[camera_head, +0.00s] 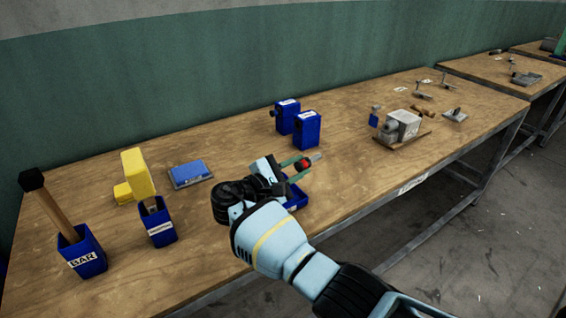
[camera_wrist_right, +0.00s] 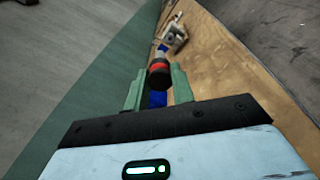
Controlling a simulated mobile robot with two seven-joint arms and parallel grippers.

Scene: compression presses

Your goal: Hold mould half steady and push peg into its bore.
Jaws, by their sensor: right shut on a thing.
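My right gripper (camera_head: 302,167) is shut on a peg-like piece (camera_head: 316,158) with a grey end and a red band. It holds the piece above the table, over a blue tray (camera_head: 299,199). In the right wrist view the piece (camera_wrist_right: 159,67) shows its dark near end and red band between the green fingers. A grey block (camera_head: 407,122) on a wooden board stands farther right, apart from the gripper. My left gripper is not in view.
Two blue boxes (camera_head: 306,128) stand behind the gripper. At left are a blue bin (camera_head: 88,262) with a wooden-handled tool, another blue holder (camera_head: 159,227), a yellow object (camera_head: 136,175) and a blue-topped plate (camera_head: 188,173). Small metal parts (camera_head: 455,115) lie at far right. The table front between is clear.

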